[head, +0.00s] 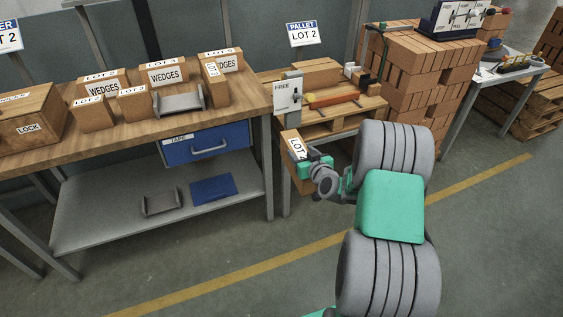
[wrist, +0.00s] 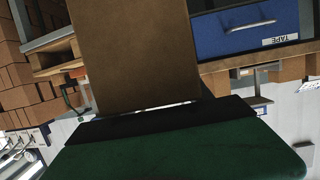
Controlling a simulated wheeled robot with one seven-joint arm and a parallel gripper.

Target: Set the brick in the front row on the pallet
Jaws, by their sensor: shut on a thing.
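My gripper (head: 309,166) is shut on a brown brick (head: 292,148) with a white "LOT" label, part of which my gripper hides. The brick is held upright in front of the left end of the pallet (head: 337,131), which is under the "PALLET LOT 2" sign. In the wrist view the brick (wrist: 135,55) fills the upper middle, and the dark finger edge lies against it. The pallet holds a back row of bricks (head: 316,73). A red level-like bar (head: 333,99) lies in front of them.
A "FREE" sign (head: 288,95) stands at the pallet's left. A tall brick stack (head: 415,75) rises at its right. The wooden bench (head: 232,103) with "LOT" bricks and "WEDGES" boxes (head: 166,75) is left. A blue tape drawer (head: 207,143) hangs below it.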

